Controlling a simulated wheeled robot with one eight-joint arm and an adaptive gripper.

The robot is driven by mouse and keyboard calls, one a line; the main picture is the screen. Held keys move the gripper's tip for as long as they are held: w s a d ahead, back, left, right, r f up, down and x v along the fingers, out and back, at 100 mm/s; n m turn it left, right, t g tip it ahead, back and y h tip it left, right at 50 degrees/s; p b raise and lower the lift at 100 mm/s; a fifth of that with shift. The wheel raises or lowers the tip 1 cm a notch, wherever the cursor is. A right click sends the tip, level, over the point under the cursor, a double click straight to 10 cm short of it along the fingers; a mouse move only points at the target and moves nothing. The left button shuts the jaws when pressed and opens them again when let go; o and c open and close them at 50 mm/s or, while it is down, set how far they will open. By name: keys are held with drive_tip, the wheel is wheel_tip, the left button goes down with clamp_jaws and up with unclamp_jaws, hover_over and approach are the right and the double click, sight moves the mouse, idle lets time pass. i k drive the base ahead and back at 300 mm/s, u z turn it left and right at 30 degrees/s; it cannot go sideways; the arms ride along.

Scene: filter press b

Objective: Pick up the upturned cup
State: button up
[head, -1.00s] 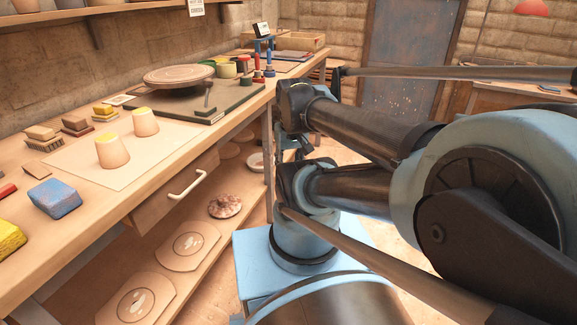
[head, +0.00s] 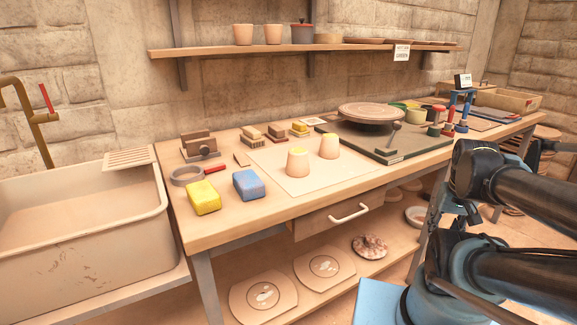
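Two pale clay cups stand upside down on a light sheet (head: 345,175) on the workbench, narrow ends up, each with yellow on top. The nearer cup (head: 297,163) is left of the farther cup (head: 329,147), and they stand a little apart. My arm is folded at the right edge of the head view. My gripper is out of view, so what it holds does not show.
Yellow (head: 203,197) and blue (head: 248,185) blocks lie left of the sheet. A round wheel (head: 371,112) on a dark board stands to its right. A sink (head: 80,230) is at left. Cups (head: 243,35) stand on the wall shelf. A drawer handle (head: 349,213) juts from the bench front.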

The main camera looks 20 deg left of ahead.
sight(298, 163)
drive_tip(key=u, duration=1.45)
drive_tip(key=k, duration=1)
drive_tip(key=z, duration=1)
drive_tip(key=i, duration=0.6)
drive_tip(key=u, duration=0.15)
